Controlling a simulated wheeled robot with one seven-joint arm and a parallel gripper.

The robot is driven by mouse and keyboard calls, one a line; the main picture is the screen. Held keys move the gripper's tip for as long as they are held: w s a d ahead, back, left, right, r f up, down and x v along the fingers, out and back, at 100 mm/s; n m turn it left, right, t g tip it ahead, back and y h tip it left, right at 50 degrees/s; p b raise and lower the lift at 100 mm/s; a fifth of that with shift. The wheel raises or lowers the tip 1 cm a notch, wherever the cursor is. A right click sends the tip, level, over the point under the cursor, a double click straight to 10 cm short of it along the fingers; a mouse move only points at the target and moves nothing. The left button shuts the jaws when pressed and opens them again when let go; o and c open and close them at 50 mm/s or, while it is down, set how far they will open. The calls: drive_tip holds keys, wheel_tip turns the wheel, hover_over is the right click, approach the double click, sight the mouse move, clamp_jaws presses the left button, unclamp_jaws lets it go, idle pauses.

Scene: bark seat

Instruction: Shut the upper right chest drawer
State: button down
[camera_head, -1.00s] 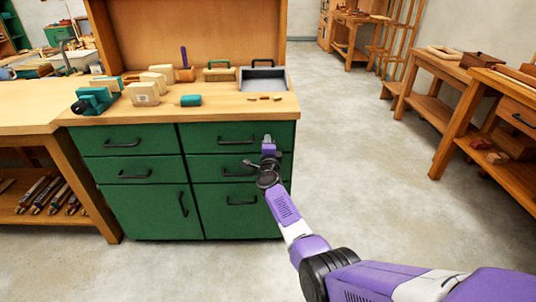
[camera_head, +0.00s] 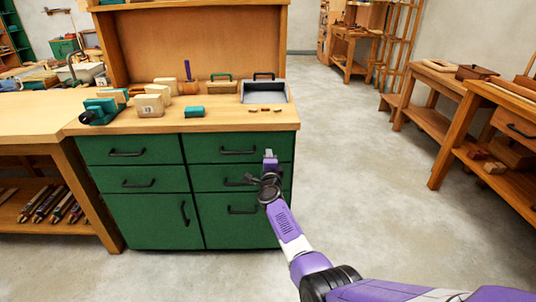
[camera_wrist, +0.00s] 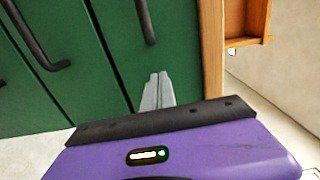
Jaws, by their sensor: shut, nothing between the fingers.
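The green chest (camera_head: 150,225) stands in front of me with black-handled drawers. Its upper right drawer (camera_head: 205,143) sits just under the worktop and looks flush or nearly flush; I cannot tell whether a small gap remains. My gripper (camera_head: 270,156) is shut and empty, in front of this drawer's right part, to the right of its handle (camera_head: 237,151). The wrist view is turned sideways. In it the shut fingertips (camera_wrist: 158,77) are at the green drawer front (camera_wrist: 180,40), near its handle (camera_wrist: 145,22); I cannot tell whether they touch.
The wooden worktop (camera_head: 215,119) carries a grey tray (camera_head: 264,98), pale blocks (camera_head: 150,105) and a teal vise (camera_head: 98,111). A wooden bench (camera_head: 55,140) adjoins on the left. Other benches (camera_head: 460,125) stand at the right. The concrete floor (camera_head: 350,190) between is clear.

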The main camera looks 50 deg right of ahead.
drive_tip(key=p+v, duration=0.5)
drive_tip(key=v, duration=0.6)
